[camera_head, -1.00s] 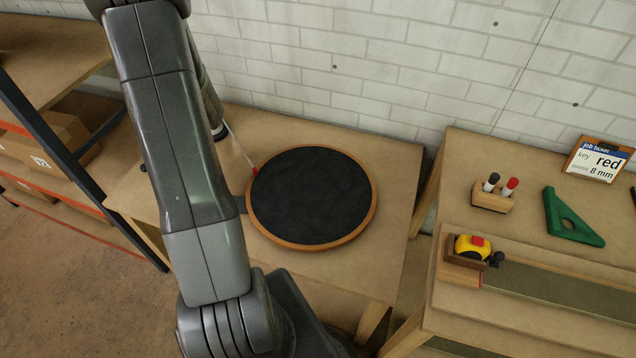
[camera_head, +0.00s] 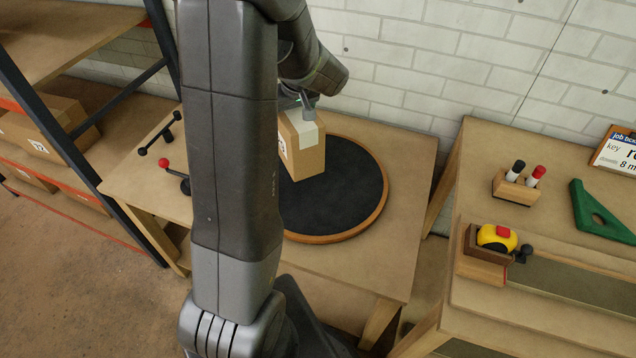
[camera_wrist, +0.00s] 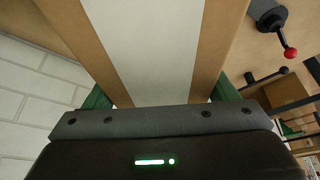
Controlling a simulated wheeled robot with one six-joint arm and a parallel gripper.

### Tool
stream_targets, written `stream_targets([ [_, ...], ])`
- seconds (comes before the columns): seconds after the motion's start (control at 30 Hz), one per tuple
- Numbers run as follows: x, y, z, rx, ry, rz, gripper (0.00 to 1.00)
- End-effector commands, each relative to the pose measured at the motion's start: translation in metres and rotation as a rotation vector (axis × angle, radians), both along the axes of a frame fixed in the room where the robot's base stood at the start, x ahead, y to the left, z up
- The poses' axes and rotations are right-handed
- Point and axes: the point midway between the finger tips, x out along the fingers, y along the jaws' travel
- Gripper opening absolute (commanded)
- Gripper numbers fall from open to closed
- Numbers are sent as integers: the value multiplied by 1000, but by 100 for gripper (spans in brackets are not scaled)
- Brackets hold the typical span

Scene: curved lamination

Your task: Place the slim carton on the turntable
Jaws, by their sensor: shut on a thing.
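The slim carton (camera_head: 311,159) is a brown box with a white strip on top and a label on its side. My gripper (camera_head: 307,108) is shut on its upper end and holds it roughly upright over the turntable (camera_head: 362,208), a black disc with an orange-brown rim. I cannot tell whether the carton's bottom touches the disc. My arm hides the turntable's left part. In the wrist view the carton (camera_wrist: 150,45), with its wide white band, fills the space between the green finger pads of my gripper (camera_wrist: 162,96).
Left of the turntable are a red-knobbed lever (camera_head: 168,168) and a black handle (camera_head: 160,135). A shelf with cartons (camera_head: 45,130) stands at the far left. The right bench holds a marker block (camera_head: 515,188), a tape measure (camera_head: 496,238) and a green triangle (camera_head: 600,212).

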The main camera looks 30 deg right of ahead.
Motion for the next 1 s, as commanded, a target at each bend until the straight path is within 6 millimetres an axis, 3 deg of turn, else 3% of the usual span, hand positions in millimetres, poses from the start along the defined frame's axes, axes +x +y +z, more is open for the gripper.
stream_targets([
  [0.1,-24,-24,5,-6,-5,-15,18],
  [0.37,-51,-45,13,-7,-6,-21,18],
  [0.7,-53,-45,-40,-5,-3,-20,18],
  [1.0,-53,-45,-68,-4,-4,-20,18],
])
